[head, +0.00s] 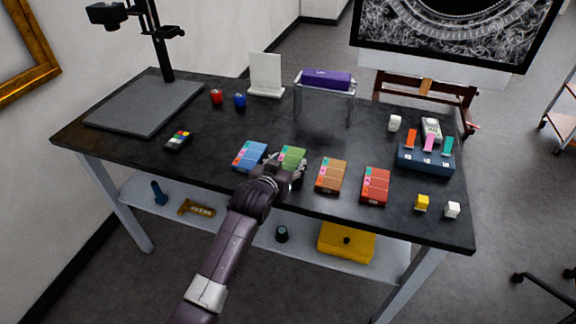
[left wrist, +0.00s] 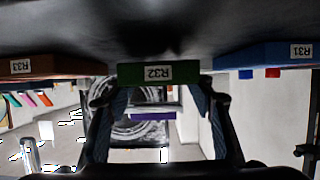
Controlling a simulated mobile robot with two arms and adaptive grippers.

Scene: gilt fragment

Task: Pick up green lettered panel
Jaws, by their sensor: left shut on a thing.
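The green lettered panel (head: 293,155) is at the table's front edge, between the blue and brown panels. Its edge, with a white label reading R32, shows in the left wrist view (left wrist: 128,75). My left gripper (head: 286,168) reaches it from the front and is shut on it, with one finger on each side in the left wrist view. The gripper hides the panel's near part. I cannot tell whether the panel is clear of the tabletop. My right gripper is not in view.
A blue panel (head: 250,155) lies close on the left; brown (head: 331,175) and red (head: 375,186) panels lie on the right. A blue holder (head: 425,160) with colored tabs stands further right. A purple item (head: 326,79) rests on a raised stand behind. The black tabletop (head: 205,135) is clear at centre left.

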